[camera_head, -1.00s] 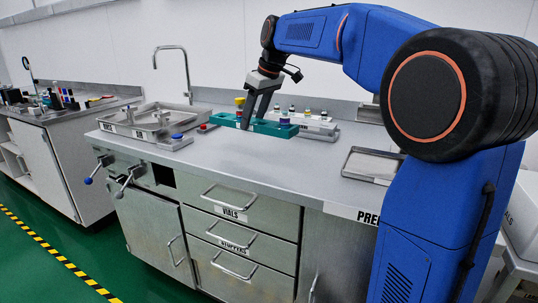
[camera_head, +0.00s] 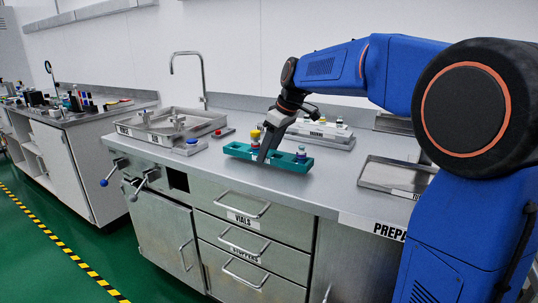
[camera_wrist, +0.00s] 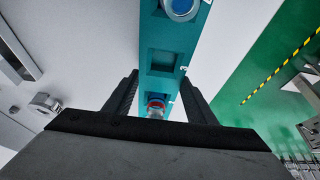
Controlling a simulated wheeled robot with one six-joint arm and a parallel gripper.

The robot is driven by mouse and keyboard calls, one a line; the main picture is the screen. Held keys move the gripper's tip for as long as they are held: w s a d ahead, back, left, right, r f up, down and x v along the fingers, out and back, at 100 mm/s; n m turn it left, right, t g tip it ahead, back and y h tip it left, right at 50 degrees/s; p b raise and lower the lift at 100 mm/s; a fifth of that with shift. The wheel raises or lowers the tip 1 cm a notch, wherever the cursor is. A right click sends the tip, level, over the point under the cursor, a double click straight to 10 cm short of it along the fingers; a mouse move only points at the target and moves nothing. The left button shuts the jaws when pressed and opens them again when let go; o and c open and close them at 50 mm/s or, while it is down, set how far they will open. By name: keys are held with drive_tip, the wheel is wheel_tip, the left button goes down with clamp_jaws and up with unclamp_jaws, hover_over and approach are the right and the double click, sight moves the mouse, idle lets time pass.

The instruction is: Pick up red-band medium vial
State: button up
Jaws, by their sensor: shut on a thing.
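A small vial with a red band (camera_wrist: 155,104) shows between my fingers in the wrist view, standing in a slot of the teal rack (camera_wrist: 160,88). My gripper (camera_wrist: 160,76) straddles the rack, with one finger against each long side, and is shut on the rack. The fingers are well apart from the vial's sides. In the head view my gripper (camera_head: 263,158) is at the middle of the rack (camera_head: 284,163).
A metal sink (camera_head: 160,122) with a tap is at the left. A pale labelled rack (camera_head: 322,132) with several vials stands behind the teal rack. A metal tray (camera_head: 395,174) lies at the right. The counter in front of the teal rack is clear.

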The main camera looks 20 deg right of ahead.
drive_tip(key=shift+f, duration=0.7)
drive_tip(key=o, duration=0.9)
drive_tip(key=shift+f, duration=0.15)
drive_tip(key=o, duration=0.4)
